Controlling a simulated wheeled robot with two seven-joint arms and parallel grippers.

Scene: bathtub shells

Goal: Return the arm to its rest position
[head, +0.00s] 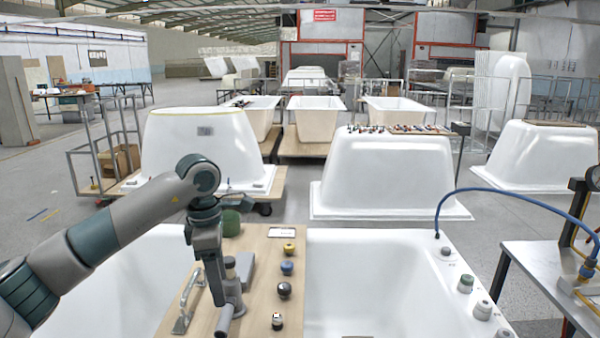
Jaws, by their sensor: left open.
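My left arm (110,232) comes in from the left and bends down at the wrist over a wooden board (262,262). My left gripper (226,298) points down just above or at the board. It is open, and nothing is seen held in it; the fingertips are hard to tell from the grey parts around them. A metal pull handle (188,300) is on the board just left of the gripper. My right gripper is not in view.
Several knobs (286,268) line the board right of the gripper. White tub shells (375,265) flank the board. Upturned tubs (390,172) stand behind, one on a cart (265,188). A blue hose (500,192) arches over a metal bench (545,268) at right.

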